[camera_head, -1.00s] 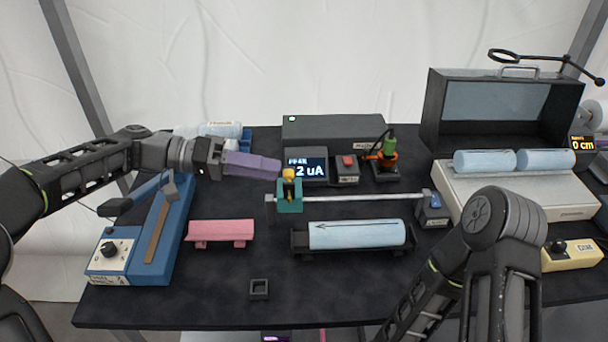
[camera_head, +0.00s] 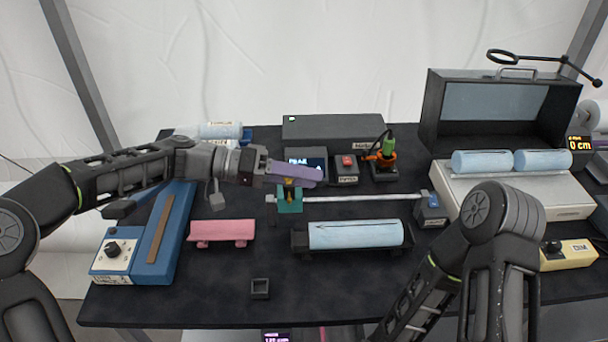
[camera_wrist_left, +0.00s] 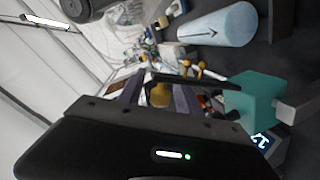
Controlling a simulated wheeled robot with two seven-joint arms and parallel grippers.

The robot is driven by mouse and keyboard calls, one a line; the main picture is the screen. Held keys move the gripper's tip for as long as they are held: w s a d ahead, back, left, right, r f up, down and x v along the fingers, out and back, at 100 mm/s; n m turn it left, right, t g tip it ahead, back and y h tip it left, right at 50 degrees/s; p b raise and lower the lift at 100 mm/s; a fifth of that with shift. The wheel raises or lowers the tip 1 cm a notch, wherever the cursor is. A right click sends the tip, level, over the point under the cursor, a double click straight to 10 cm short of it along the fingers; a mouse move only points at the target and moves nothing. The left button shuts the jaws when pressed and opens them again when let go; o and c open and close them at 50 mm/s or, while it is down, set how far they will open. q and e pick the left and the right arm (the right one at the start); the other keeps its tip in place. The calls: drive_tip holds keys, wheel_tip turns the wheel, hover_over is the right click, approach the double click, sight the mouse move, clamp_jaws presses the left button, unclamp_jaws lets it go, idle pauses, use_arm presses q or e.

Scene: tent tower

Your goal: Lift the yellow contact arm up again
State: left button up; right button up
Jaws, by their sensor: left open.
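The yellow contact arm (camera_head: 289,182) sits on the teal carriage (camera_head: 290,203), at the left end of a metal rail (camera_head: 360,198). My left gripper (camera_head: 316,175) reaches over the carriage from the left, and its purple fingers hide much of the yellow part. In the left wrist view, the yellow knob (camera_wrist_left: 160,95) shows between the two open fingers (camera_wrist_left: 160,88). The teal block (camera_wrist_left: 252,97) is to the right of them. I cannot tell whether a finger touches the knob. My right gripper is out of view.
A display (camera_head: 306,157) behind the carriage is partly covered by my gripper. A light-blue cylinder (camera_head: 355,235) lies in a holder in front of the rail. A pink block (camera_head: 222,231) and a blue device (camera_head: 150,240) stand to the left. A small black square (camera_head: 260,288) lies in front.

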use_arm(q)
clamp_jaws()
idle(0.3)
idle(1.1)
